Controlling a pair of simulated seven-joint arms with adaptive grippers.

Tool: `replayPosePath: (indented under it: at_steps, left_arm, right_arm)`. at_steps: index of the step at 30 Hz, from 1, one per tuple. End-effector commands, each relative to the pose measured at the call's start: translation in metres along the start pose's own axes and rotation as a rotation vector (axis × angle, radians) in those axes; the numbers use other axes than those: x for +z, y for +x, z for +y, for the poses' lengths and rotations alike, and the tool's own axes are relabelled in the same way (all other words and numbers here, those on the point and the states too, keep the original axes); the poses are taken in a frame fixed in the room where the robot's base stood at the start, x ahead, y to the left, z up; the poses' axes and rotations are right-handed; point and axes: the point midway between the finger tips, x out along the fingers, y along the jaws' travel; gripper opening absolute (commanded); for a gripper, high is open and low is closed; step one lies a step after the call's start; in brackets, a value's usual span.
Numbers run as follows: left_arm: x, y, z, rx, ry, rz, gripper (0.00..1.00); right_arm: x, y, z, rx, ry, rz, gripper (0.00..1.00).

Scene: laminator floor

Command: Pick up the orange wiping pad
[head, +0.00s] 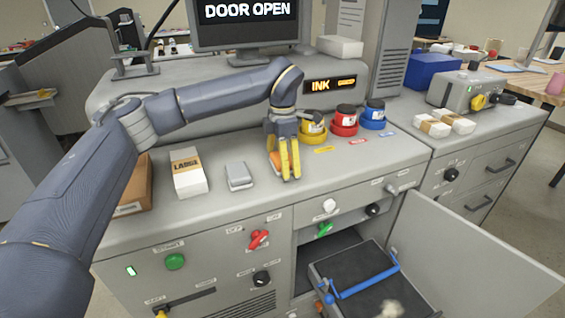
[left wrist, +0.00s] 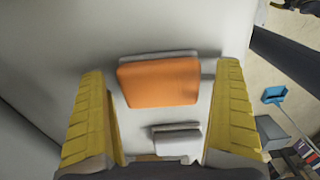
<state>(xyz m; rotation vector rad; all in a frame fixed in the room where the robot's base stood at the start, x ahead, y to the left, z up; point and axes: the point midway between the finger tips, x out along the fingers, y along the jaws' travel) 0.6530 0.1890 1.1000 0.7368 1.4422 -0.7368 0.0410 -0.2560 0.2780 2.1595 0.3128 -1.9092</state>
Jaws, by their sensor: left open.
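The orange wiping pad (left wrist: 160,82) lies on the grey cabinet top, with a pale edge showing along its far side in the left wrist view. In the head view only a small orange part of the pad (head: 284,158) shows between my fingers. My left gripper (head: 285,172) points down over it with its yellow fingers spread. In the left wrist view the fingers of my left gripper (left wrist: 162,95) stand on either side of the pad, with gaps between them and it. My right gripper is not in view.
A small grey block (head: 239,176), a white labelled pack (head: 188,175) and a brown box (head: 135,186) stand left of the gripper. Yellow (head: 312,129), red (head: 344,123) and blue (head: 374,116) ink pots stand close to its right. Below, a cabinet door (head: 470,255) hangs open beside a tray with a blue handle (head: 360,282).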

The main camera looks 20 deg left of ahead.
Motion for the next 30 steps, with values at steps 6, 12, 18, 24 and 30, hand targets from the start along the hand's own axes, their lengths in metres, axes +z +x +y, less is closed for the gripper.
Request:
replayPosePath:
  at_steps: [6, 12, 18, 24, 30]
  left_arm:
    - [0.0001, 0.0, 0.0, 0.0, 0.0, 0.0, 0.96]
    - [0.0001, -0.0001, 0.0, 0.0, 0.0, 0.0, 0.73]
    - [0.0001, -0.0002, 0.0, 0.0, 0.0, 0.0, 0.5]
    - [0.0002, -0.0004, 0.0, 0.0, 0.0, -0.001, 0.43]
    - [0.0003, -0.0036, 0.0002, 0.001, 0.0, -0.001, 0.43]
  right_arm:
    - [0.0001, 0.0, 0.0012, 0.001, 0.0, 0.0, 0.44]
    - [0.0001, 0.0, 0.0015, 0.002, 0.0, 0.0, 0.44]
    - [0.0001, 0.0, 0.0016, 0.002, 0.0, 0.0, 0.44]
    - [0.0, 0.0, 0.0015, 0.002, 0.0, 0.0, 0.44]
    - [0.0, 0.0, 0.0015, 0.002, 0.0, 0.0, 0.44]
